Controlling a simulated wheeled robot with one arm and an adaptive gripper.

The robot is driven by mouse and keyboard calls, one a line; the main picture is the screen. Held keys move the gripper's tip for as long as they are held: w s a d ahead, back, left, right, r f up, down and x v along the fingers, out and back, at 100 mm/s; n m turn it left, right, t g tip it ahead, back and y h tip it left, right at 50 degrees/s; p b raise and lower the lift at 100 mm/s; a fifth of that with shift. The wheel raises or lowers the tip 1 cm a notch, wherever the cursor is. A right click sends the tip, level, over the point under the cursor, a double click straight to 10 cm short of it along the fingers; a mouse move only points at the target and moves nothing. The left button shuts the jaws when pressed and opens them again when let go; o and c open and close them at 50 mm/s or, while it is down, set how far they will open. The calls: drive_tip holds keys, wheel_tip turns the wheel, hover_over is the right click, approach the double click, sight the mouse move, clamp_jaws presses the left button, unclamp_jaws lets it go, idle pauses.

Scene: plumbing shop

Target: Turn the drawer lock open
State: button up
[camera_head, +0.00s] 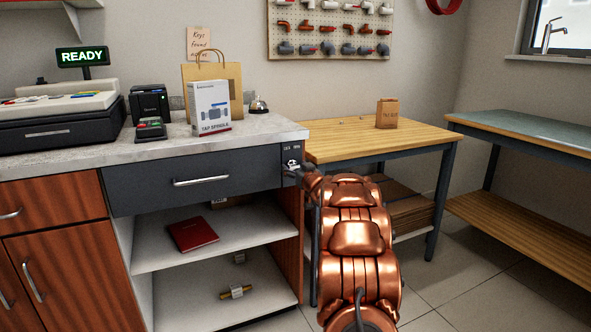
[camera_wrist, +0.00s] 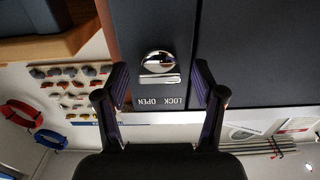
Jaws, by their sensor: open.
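In the wrist view my gripper (camera_wrist: 161,75) is open, with one finger on each side of the knob and a gap on both sides. The drawer (camera_head: 150,187) is closed.
The drawer's bar handle (camera_head: 201,182) is left of the lock. On the counter (camera_head: 265,135) stand a boxed tap spindle (camera_head: 210,108), a paper bag (camera_head: 232,75) and a bell (camera_head: 258,104). Open shelves (camera_head: 215,240) lie below. A wooden workbench (camera_head: 350,142) stands close on the right.

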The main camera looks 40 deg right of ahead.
drive_tip(key=c, duration=1.1)
drive_tip(key=shift+c, duration=0.2)
drive_tip(key=n, duration=0.3)
drive_tip(key=shift+n, duration=0.4)
drive_tip(key=n+b, duration=0.2)
drive_tip(key=n, duration=0.2)
drive_tip(key=shift+f+n, duration=0.1)
drive_tip(key=shift+n, duration=0.2)
drive_tip(key=n+b, duration=0.2)
drive_tip(key=n, duration=0.2)
drive_tip(key=shift+n+b, duration=1.35)
drive_tip(key=shift+n, duration=0.95)
